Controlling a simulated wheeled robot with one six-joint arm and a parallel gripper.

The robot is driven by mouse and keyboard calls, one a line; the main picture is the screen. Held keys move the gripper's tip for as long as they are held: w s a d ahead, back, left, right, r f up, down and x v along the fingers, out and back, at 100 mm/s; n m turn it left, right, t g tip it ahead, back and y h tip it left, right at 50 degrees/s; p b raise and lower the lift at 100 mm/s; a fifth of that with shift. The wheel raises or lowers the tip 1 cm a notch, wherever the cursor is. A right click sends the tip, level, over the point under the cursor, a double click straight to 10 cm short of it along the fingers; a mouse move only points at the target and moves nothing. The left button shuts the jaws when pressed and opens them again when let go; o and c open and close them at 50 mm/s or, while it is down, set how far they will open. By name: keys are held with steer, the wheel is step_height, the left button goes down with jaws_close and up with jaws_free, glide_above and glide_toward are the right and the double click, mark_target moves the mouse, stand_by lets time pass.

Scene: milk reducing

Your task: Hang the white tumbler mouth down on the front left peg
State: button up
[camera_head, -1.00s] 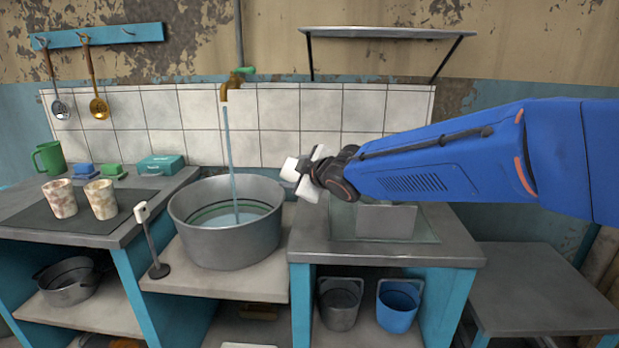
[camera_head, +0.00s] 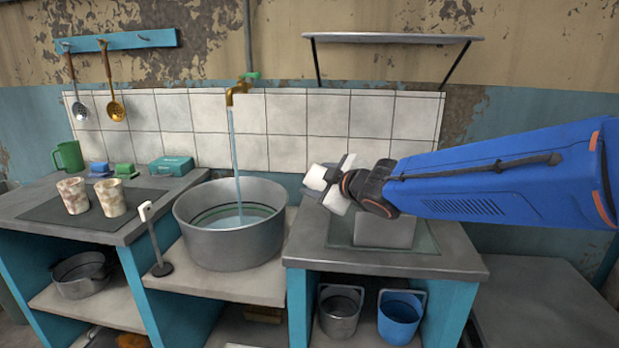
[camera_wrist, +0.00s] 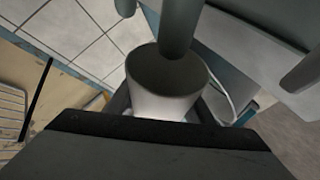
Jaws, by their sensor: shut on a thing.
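The white tumbler (camera_wrist: 160,104) is held between the fingers of my gripper (camera_wrist: 163,100) in the wrist view, its dark open mouth facing away from the wrist. A grey rounded peg (camera_wrist: 180,28) reaches down from the top of that view and overlaps the mouth; I cannot tell whether its tip is inside or in front. Another peg (camera_wrist: 125,7) shows at the top left, and a third (camera_wrist: 303,74) at the right edge. In the head view my gripper (camera_head: 330,183) is above the right counter; its white parts and the tumbler are hard to tell apart.
A grey block (camera_head: 385,232) stands in a glass-like tray on the right counter (camera_head: 310,262). To the left are a metal tub (camera_head: 225,252) under a running tap (camera_head: 240,90) and two marbled tumblers (camera_head: 110,198) on a dark mat. A shelf (camera_head: 390,38) hangs above.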

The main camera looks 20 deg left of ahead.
steer(key=shift+w+d+f, duration=0.25)
steer(key=shift+d+f, duration=0.35)
steer(key=shift+d, duration=0.45)
steer(key=shift+w+d+f, duration=0.2)
steer(key=shift+d+f, duration=0.45)
steer(key=shift+d, duration=0.4)
steer(key=shift+w+d+f, duration=0.25)
steer(key=shift+d+f, duration=0.35)
steer(key=shift+d, duration=0.45)
steer(key=shift+a+f, duration=0.1)
steer(key=shift+f, duration=0.75)
steer(key=o, duration=1.1)
steer(key=shift+o, duration=0.2)
steer(key=v, duration=1.7)
steer(key=shift+s, duration=0.2)
